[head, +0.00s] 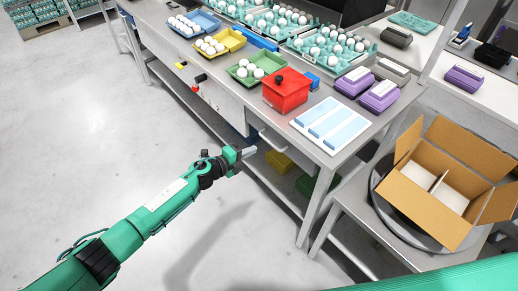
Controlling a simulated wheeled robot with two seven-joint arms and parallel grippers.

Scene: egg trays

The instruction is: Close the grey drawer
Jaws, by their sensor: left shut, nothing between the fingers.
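The grey drawer (284,135) is under the right part of the long metal table, and its grey bar handle (276,147) faces the aisle. I cannot tell how far the drawer stands out. My left gripper (250,152) is shut and empty, just left of the handle, with its fingers pointing toward the drawer. Whether it touches the drawer is too small to tell. My right gripper is out of view; only a green part of my right arm shows at the bottom right.
The table holds a red box (286,92), a white board with light-blue strips (331,126), purple egg cartons (380,95) and several egg trays. An open cardboard box (413,168) stands on a lower stand at the right. The floor (90,130) left of the table is clear.

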